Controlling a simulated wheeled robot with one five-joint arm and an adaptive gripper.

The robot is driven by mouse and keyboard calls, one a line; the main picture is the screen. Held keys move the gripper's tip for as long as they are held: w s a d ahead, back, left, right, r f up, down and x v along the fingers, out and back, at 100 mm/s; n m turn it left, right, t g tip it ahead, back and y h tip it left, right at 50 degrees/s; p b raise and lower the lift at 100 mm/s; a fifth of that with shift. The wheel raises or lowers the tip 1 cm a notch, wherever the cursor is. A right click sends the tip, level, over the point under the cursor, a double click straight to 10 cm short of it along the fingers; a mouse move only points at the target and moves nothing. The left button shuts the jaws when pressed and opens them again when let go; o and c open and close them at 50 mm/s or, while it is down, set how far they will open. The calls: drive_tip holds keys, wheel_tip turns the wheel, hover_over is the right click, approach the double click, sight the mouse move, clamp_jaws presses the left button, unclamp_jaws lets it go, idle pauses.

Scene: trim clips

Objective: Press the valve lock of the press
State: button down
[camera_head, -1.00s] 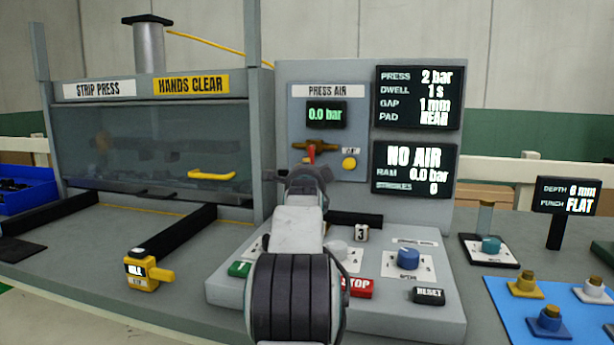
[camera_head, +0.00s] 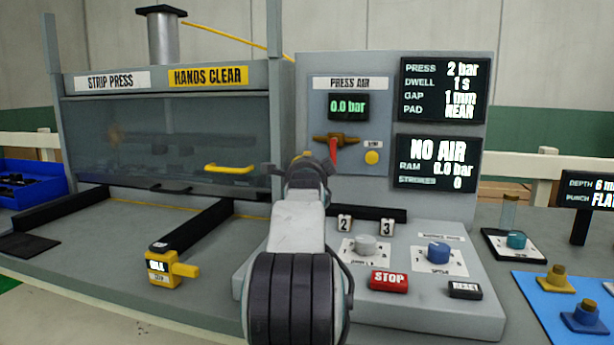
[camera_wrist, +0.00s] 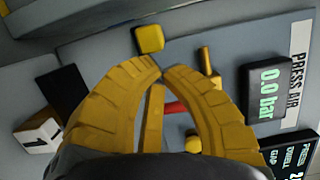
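The press air panel (camera_head: 319,108) reads 0.0 bar. It carries a brass valve with a red lever (camera_head: 333,149) pointing down, and a round yellow button (camera_head: 371,157) to its right under a small label too blurred to read. My gripper (camera_wrist: 161,74) has yellow ribbed fingers whose tips appear to meet, with nothing seen gripped. Contact with the panel is not visible.
The press's clear guard with its yellow handle (camera_head: 229,168) is left of the panel. Below are the control box with a red STOP button (camera_head: 389,281) and grey and blue knobs (camera_head: 438,252). A yellow gauge block (camera_head: 164,268) sits front left. A blue mat (camera_head: 540,300) is right.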

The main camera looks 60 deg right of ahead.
drive_tip(key=v, duration=1)
drive_tip(key=shift+s+a+f, duration=0.1)
idle(0.6)
